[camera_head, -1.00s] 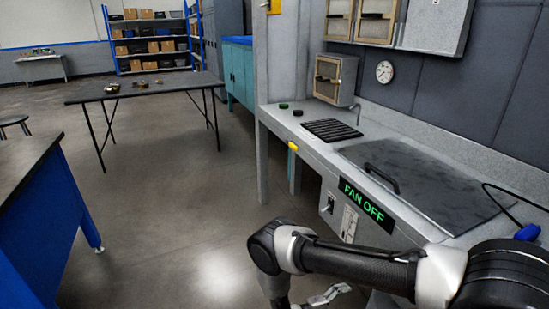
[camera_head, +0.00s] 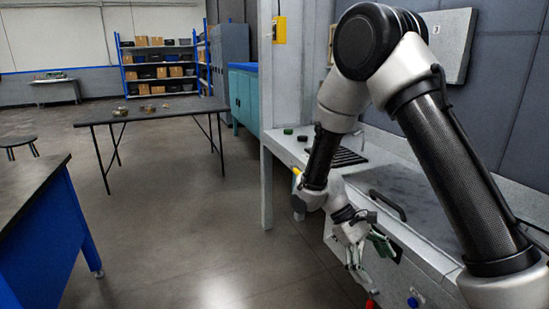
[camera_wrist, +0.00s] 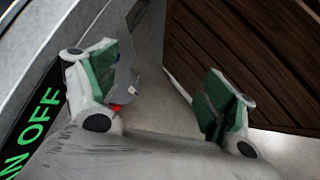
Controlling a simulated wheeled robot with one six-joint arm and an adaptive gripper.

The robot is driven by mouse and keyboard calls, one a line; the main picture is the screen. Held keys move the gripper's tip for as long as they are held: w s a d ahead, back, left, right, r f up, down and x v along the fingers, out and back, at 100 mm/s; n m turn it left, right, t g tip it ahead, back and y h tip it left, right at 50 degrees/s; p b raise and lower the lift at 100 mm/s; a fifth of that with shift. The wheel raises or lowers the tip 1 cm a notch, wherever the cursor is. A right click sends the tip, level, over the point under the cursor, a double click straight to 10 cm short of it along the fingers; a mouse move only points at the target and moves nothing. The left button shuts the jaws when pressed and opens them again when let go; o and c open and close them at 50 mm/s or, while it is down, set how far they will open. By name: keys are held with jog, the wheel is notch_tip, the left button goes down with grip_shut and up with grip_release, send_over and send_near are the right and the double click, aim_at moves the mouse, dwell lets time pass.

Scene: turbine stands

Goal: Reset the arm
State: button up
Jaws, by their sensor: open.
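My gripper (camera_head: 362,258) hangs at the end of my bent arm in the head view, in front of the grey workbench (camera_head: 284,150). In the wrist view my gripper (camera_wrist: 165,95) shows two green-padded fingers spread apart with nothing between them. The black sign with green letters (camera_wrist: 32,128), reading partly "N OFF", is at the left of the wrist view. My arm hides much of the bench front and the wall behind it in the head view.
A dark hatch with a handle (camera_head: 388,205) lies in the bench top. A dark table (camera_head: 165,112) with small objects stands at the back left. A blue-sided table (camera_head: 45,235) is at the left. Brown wooden slats (camera_wrist: 240,60) show in the wrist view. The floor between is clear.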

jog(key=s+d+r+m+t+y, duration=0.2)
jog(key=s+d+r+t, duration=0.1)
jog(key=r, duration=0.6)
jog(key=s+d+r+m+t+y, duration=0.2)
jog(key=s+d+r+t, duration=0.1)
jog(key=r, duration=0.6)
jog(key=s+d+r+m+t+y, duration=0.2)
jog(key=s+d+r+t, duration=0.2)
jog(key=s+r, duration=0.2)
notch_tip(320, 180, up, 3)
jog(key=shift+s+d+f+m+y, duration=0.1)
jog(key=shift+s+d+m+y, duration=0.2)
jog(key=shift+d+m, duration=0.1)
jog(key=shift+c, duration=0.4)
